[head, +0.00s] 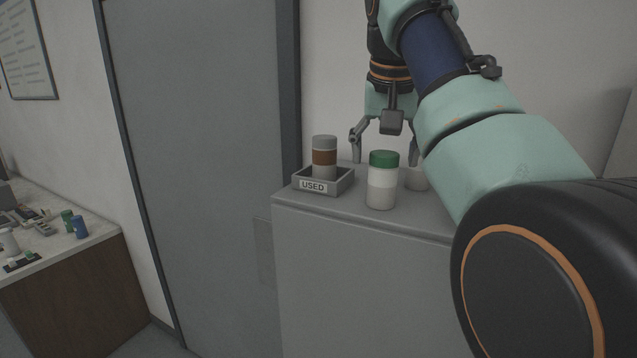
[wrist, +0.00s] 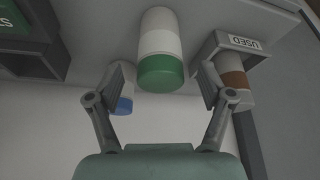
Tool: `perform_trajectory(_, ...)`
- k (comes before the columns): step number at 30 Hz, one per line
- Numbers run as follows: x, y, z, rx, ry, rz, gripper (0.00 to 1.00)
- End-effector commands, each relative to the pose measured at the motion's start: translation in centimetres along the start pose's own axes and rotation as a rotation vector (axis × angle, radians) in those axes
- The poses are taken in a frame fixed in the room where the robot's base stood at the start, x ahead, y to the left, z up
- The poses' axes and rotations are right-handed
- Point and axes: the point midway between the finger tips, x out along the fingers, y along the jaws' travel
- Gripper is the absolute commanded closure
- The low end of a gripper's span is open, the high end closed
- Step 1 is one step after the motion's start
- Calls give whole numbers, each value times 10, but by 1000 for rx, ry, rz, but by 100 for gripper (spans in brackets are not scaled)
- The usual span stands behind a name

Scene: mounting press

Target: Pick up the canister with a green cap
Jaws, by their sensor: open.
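The canister with a green cap (head: 381,188) stands upright on the grey cabinet top, white with a pale grey lower part. It also shows in the wrist view (wrist: 160,42), at the top middle. My gripper (head: 385,158) is open and empty, with its fingers spread behind the canister in the head view. In the wrist view the fingertips (wrist: 160,98) lie to either side of the green cap's line, and nothing is between them in contact. My arm covers part of the cabinet top on the right.
A grey tray labelled USED (head: 316,188) holds a canister with a brown band (head: 324,158), left of the green-capped one. A canister with a blue cap (wrist: 123,104) stands close by, near one finger. A dark tray (wrist: 42,62) sits at the wrist view's left. A wall is behind.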

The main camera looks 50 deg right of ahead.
Motion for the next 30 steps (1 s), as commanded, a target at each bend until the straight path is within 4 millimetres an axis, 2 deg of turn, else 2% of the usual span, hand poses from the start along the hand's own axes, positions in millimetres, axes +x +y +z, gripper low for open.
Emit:
perform_trajectory(1,15,0,2,0,-2,1,20)
perform_trajectory(4,32,0,2,0,-2,1,20)
perform_trajectory(11,34,0,0,0,1,0,20)
perform_trajectory(14,34,0,0,-1,0,0,33)
perform_trajectory(24,34,0,0,-1,0,0,90)
perform_trajectory(25,34,0,0,-1,2,-1,92)
perform_trajectory(30,34,0,0,-1,1,-1,93)
